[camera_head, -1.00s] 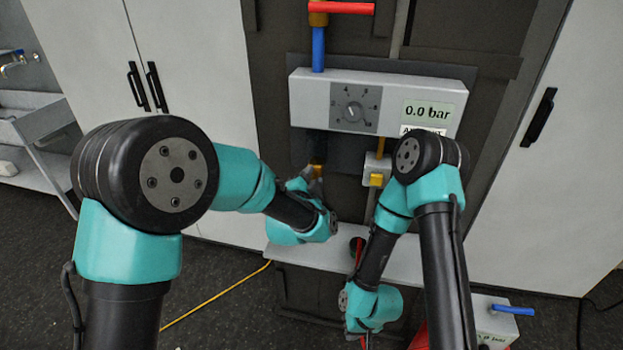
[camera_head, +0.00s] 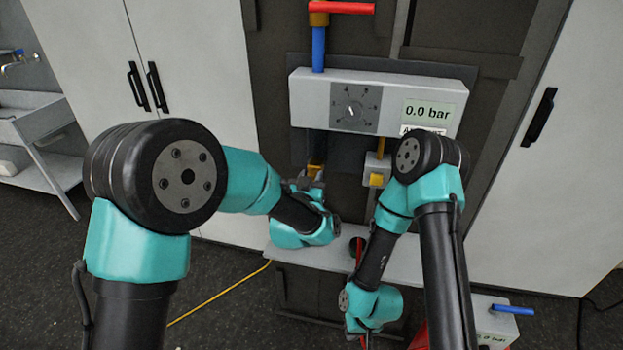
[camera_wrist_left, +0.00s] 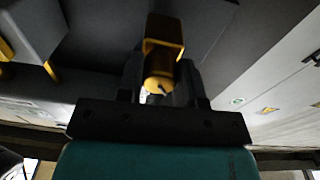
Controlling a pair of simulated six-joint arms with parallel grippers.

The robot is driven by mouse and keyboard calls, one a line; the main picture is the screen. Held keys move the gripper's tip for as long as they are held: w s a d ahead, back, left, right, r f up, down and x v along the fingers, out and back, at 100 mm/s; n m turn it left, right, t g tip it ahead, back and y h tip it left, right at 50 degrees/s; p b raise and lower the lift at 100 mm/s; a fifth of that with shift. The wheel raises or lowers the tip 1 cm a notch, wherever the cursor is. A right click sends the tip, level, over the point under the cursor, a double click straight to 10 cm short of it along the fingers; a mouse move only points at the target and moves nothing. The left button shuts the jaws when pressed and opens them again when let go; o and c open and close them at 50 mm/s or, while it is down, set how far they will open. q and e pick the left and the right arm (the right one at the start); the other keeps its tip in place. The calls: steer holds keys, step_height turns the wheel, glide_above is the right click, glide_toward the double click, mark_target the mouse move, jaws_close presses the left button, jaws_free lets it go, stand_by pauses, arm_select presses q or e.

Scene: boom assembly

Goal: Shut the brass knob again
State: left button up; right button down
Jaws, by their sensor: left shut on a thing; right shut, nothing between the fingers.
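The brass knob (camera_head: 316,169) sits below the left end of the grey gauge box, partly covered by my left gripper. My left gripper (camera_head: 312,178) is shut on it. In the left wrist view the yellow knob (camera_wrist_left: 161,66) stands between the dark fingers, its rounded end towards the camera. My right arm hangs low at the right, its teal wrist (camera_head: 372,308) near the shelf; its fingers cannot be made out.
The gauge box (camera_head: 300,98) has a dial (camera_head: 352,112) and a display (camera_head: 428,113) reading 0.0 bar. A small block with a yellow part (camera_head: 377,180) is right of the knob. A red handle (camera_head: 342,8) is above. A light shelf (camera_head: 410,258) juts out below.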

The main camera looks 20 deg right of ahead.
arm_select(q)
steer(key=n, duration=0.6)
steer(key=shift+y, duration=0.3)
steer(key=n, duration=0.4)
steer(key=shift+n+t+y, duration=0.3)
steer(key=shift+n, duration=0.1)
steer(key=n, duration=0.4)
steer(key=shift+n, duration=0.4)
steer(key=n, duration=0.5)
steer(key=shift+y, duration=0.4)
steer(key=o, duration=0.9)
steer(key=shift+s, duration=0.15)
steer(key=v, duration=1.7)
steer(key=shift+a, duration=0.15)
